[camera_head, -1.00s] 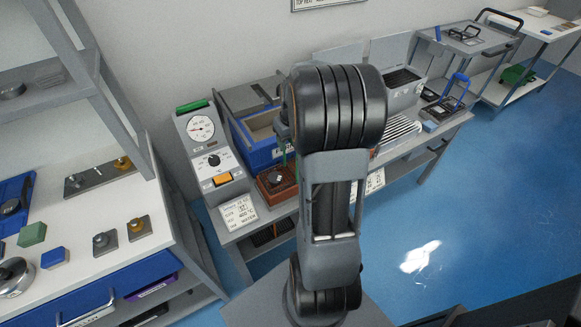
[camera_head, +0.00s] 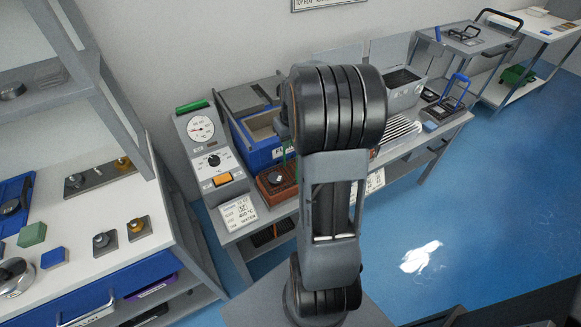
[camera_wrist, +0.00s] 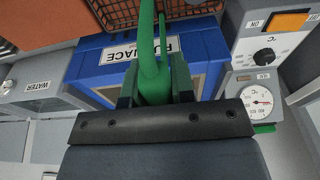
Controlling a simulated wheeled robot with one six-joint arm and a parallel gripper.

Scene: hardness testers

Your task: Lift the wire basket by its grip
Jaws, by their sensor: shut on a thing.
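In the wrist view, the wire basket (camera_wrist: 122,14) is a dark mesh at the top edge, only partly in frame. Its green grip (camera_wrist: 147,45) runs down from it between the jaws. My gripper (camera_wrist: 155,88) is shut on the grip.
The blue furnace (camera_head: 263,157) stands just behind, its label (camera_wrist: 140,50) close to the grip in the wrist view. A control box with gauge and dial (camera_head: 207,150) stands to the left. A rack of rods (camera_head: 400,129) is right.

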